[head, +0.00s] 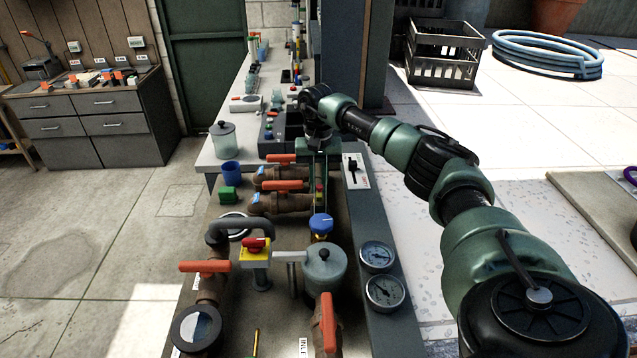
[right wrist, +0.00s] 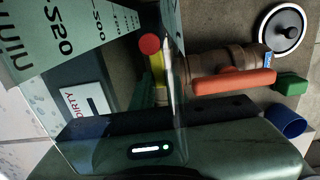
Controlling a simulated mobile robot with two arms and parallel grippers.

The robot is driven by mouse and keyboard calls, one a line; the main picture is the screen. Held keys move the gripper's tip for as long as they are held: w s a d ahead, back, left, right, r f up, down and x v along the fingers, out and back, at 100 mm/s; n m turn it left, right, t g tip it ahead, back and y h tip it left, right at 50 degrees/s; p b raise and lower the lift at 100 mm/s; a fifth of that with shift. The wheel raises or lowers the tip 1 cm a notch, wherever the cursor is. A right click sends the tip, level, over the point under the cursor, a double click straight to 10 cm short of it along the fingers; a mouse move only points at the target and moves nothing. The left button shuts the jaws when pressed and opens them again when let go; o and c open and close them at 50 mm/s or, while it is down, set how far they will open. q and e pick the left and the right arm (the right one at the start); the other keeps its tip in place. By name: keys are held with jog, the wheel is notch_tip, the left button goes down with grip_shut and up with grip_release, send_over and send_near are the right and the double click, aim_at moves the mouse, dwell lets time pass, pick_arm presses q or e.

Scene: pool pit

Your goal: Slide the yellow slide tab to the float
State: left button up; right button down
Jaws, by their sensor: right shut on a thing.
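My right gripper (head: 319,190) reaches down over the pipe bench in the head view, by a thin upright coloured column. In the right wrist view its two green fingers (right wrist: 160,60) stand close on either side of a narrow yellow piece, which I take for the yellow slide tab (right wrist: 157,70). The gripper is shut on it, with the contact partly hidden. A round red end (right wrist: 148,43) shows beside the yellow piece, and a green part lies below it. I cannot tell which part is the float. My left gripper is not in view.
Brown pipes with orange valve handles (head: 285,185) stand just left of the gripper. A blue knob (head: 321,223) and a grey lidded pot (head: 325,268) are nearer. A white plate with a black lever (head: 355,171) and two dials (head: 377,256) are to the right.

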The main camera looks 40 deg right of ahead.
jog(key=shift+r, duration=0.15)
notch_tip(320, 180, up, 6)
jog(key=p, duration=0.3)
jog(key=shift+f, duration=0.25)
jog(key=c, duration=1.4)
grip_release()
jog(key=shift+w+f, duration=0.1)
jog(key=shift+r+b, duration=0.3)
jog(key=shift+r, duration=0.15)
notch_tip(320, 180, up, 7)
jog(key=b, duration=0.1)
jog(key=shift+b, duration=0.4)
